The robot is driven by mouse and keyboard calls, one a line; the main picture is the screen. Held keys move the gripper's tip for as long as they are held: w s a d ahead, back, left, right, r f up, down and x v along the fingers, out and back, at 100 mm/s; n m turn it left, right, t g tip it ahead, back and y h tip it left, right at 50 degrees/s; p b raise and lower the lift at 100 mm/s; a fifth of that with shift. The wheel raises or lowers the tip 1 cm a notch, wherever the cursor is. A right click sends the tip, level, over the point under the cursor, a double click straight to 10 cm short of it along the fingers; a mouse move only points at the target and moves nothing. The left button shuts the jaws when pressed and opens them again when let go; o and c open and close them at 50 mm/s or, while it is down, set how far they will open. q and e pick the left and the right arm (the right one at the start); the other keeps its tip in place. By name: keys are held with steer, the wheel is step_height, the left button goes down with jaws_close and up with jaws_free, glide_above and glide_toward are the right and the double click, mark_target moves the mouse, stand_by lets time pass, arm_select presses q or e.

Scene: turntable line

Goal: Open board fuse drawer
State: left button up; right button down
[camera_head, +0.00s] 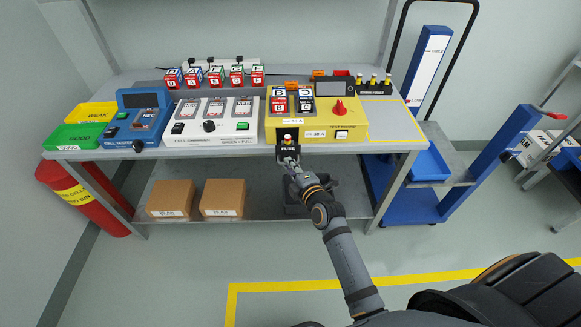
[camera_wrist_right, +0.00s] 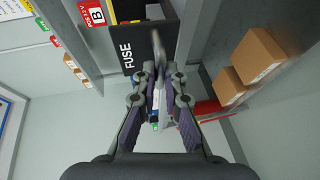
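The yellow test board (camera_head: 345,116) stands on the table. Its black fuse drawer (camera_head: 287,149), marked FUSE, sticks out of the board's front at the lower left. In the right wrist view the drawer front (camera_wrist_right: 127,57) is close, and its open top shows a dark inside with something pale in it. My right gripper (camera_head: 289,163) is at the drawer front. In the wrist view its fingertips (camera_wrist_right: 159,70) are close together around the grey drawer handle (camera_wrist_right: 158,46). My left gripper is not in view.
A white charger unit (camera_head: 206,139) and a blue meter (camera_head: 136,125) stand left of the board. Two cardboard boxes (camera_head: 222,198) sit on the lower shelf. A blue bin (camera_head: 429,165) is at the right. The floor in front is clear.

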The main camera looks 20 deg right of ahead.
steer(key=c, duration=1.6)
jaws_free()
steer(key=shift+w, duration=0.1)
steer(key=shift+o, duration=0.9)
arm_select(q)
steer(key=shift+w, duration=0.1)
arm_select(e)
steer(key=v, duration=1.2)
steer(key=shift+f, duration=0.2)
